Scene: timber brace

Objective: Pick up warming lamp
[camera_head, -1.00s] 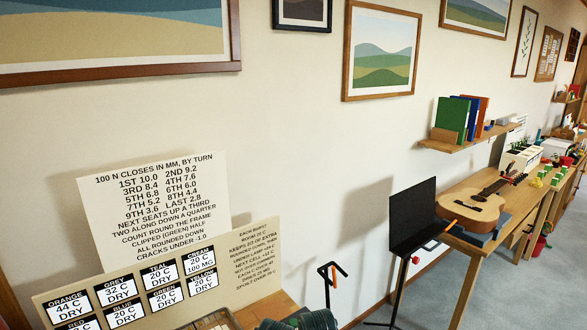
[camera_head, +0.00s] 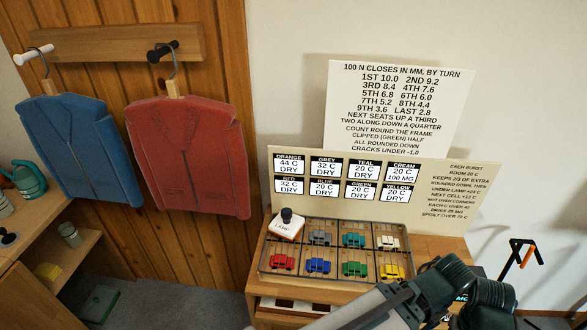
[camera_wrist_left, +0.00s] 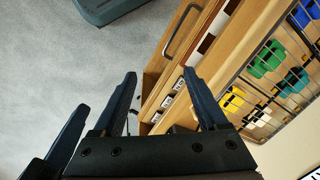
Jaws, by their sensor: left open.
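The warming lamp (camera_head: 286,228) is a white block marked LAMP with a black knob on top. In the head view it sits at the back left corner of the tray (camera_head: 262,272) of small coloured cars, covering that corner cell. One of my arms crosses the bottom right of the head view, in front of the cabinet; its fingertips cannot be made out there. In the left wrist view my left gripper (camera_wrist_left: 160,76) is open and empty, with the cabinet's drawer front beyond its fingers. The lamp does not show in that view. My right gripper is not identifiable.
A printed reading board (camera_head: 370,192) stands behind the tray, with a taller notice (camera_head: 398,110) behind it. Blue (camera_head: 82,150) and red (camera_head: 190,150) jackets hang at left. A wooden shelf unit (camera_head: 28,235) stands far left. A black-and-orange stand (camera_head: 520,255) is at right.

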